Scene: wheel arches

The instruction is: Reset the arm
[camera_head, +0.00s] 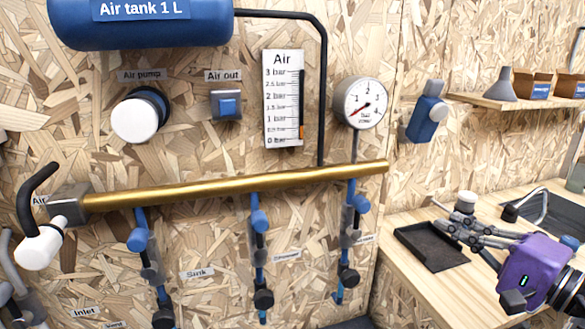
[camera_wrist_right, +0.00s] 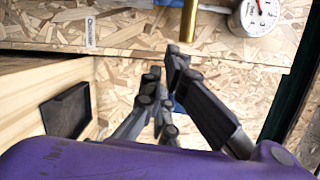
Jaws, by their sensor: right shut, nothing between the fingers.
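My right gripper (camera_head: 448,228) is at the lower right of the head view, on my purple wrist. Its grey fingers point left, over the wooden bench and close to a dark tray. In the right wrist view, the fingers (camera_wrist_right: 168,68) come together at their tips, shut with nothing between them. My left gripper is not in view.
The dark tray (camera_head: 430,247) lies on the wooden bench (camera_head: 400,270). A brass pipe (camera_head: 230,188) with several blue valves crosses the chipboard wall. Above it are a blue air tank (camera_head: 150,25) and a pressure gauge (camera_head: 361,103). A shelf (camera_head: 500,103) holds boxes and a grey funnel.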

